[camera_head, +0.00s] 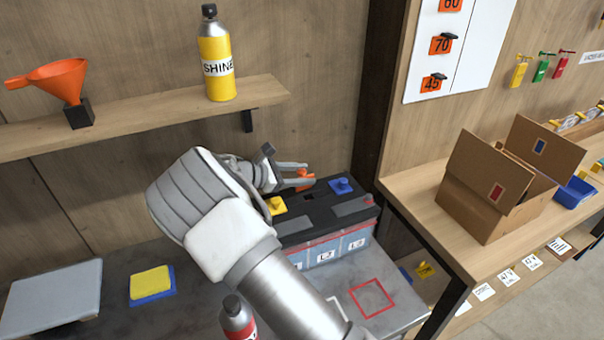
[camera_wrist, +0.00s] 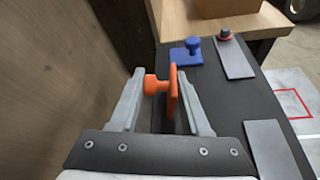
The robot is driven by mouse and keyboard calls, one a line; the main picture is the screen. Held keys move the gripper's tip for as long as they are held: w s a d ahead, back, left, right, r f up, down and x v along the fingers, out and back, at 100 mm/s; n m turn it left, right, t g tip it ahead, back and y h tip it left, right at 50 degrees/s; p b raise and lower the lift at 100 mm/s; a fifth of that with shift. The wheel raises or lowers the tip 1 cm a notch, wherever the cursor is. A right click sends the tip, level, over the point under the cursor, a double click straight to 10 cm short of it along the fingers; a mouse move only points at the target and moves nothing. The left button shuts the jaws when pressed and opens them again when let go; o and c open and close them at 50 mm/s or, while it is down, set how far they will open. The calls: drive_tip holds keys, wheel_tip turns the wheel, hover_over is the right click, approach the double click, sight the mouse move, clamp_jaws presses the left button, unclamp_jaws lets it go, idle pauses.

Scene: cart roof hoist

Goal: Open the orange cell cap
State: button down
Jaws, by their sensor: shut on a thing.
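The orange cell cap (camera_wrist: 173,92) is between the fingers of my gripper (camera_wrist: 158,88) in the wrist view. Its plate stands on edge, with its knob pointing left towards the left finger. My gripper is shut on it. In the head view the orange cap (camera_head: 304,181) shows at the fingertips above the black top of the battery (camera_head: 325,212). The cell opening below it is mostly hidden. The blue cap (camera_head: 341,186) lies flat with its knob up to the right. The yellow cap (camera_head: 276,205) is partly hidden behind my wrist.
A shelf (camera_head: 150,118) with an orange funnel (camera_head: 58,78) and a yellow SHINE bottle (camera_head: 215,55) is above the bench. A red-labelled bottle (camera_head: 238,320) stands near my arm. A yellow sponge (camera_head: 150,283) lies at left. A dark post (camera_head: 383,90) stands right of the battery.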

drive_tip(key=shift+w+a+r+n+p, duration=0.2)
drive_tip(key=shift+w+n+p, duration=0.35)
drive_tip(key=shift+p, duration=0.3)
drive_tip(key=shift+w+a+f+n+g+h+p, duration=0.2)
drive_tip(key=shift+n+g+h+p, duration=0.15)
drive_tip(key=shift+n+g, duration=0.2)
drive_tip(key=shift+w+a+f+n+g+h+b, duration=0.2)
drive_tip(key=shift+w+f+n+g, duration=0.2)
drive_tip(key=shift+n, duration=0.25)
drive_tip(key=shift+w+a+f+n+g+h+b, duration=0.15)
drive_tip(key=shift+w+n+g, duration=0.15)
drive_tip(key=shift+n+g, duration=0.25)
drive_tip(key=c, duration=0.5)
unclamp_jaws()
